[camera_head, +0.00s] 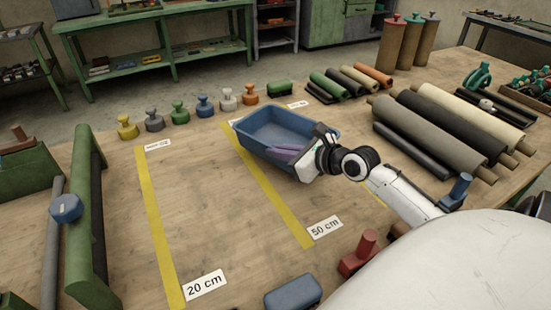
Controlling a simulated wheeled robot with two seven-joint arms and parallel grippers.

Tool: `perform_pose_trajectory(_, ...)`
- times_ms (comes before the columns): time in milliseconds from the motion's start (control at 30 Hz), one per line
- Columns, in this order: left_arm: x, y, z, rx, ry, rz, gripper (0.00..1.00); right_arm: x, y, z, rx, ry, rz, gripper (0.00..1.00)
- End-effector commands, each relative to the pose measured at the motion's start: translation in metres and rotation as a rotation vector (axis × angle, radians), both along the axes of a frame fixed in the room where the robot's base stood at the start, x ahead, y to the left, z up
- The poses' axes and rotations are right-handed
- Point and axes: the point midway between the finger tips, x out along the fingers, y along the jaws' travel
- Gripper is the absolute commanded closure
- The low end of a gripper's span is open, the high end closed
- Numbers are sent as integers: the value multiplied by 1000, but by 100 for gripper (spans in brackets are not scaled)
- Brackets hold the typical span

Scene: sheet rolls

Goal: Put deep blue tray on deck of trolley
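The deep blue tray (262,146) stands on the wooden table, across the far part of the 50 cm yellow line. A purple item (287,152) shows inside it by the near right wall; I cannot tell what it is. My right gripper (303,165) is at the tray's near right side, overlapping its rim in the picture. Its fingers are hidden or too small to tell, so I cannot see whether it grips the wall. My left gripper is not in view. I cannot make out a trolley deck in this view.
Several coloured weights (179,113) with knobs stand beyond the tray. Large dark and cream rolls (440,135) lie to the right, behind my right arm. A green roll stand (88,210) is at the left. The table between the yellow lines (215,200) is clear.

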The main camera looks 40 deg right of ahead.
Motion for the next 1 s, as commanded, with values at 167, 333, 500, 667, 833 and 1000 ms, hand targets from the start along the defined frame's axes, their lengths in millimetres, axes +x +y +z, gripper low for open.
perform_pose_trajectory(167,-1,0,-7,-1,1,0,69,0,0,-23,-2,0,1,100)
perform_pose_trajectory(333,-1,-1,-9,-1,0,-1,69,0,0,-38,-2,-3,-1,100)
perform_pose_trajectory(500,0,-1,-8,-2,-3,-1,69,0,0,-38,-2,-4,-1,100)
perform_pose_trajectory(667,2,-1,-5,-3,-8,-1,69,0,0,-39,-1,-4,-1,100)
perform_pose_trajectory(833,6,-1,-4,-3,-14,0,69,0,0,-41,0,-1,0,78)
perform_pose_trajectory(1000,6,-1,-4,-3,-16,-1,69,0,0,-41,0,-1,0,78)
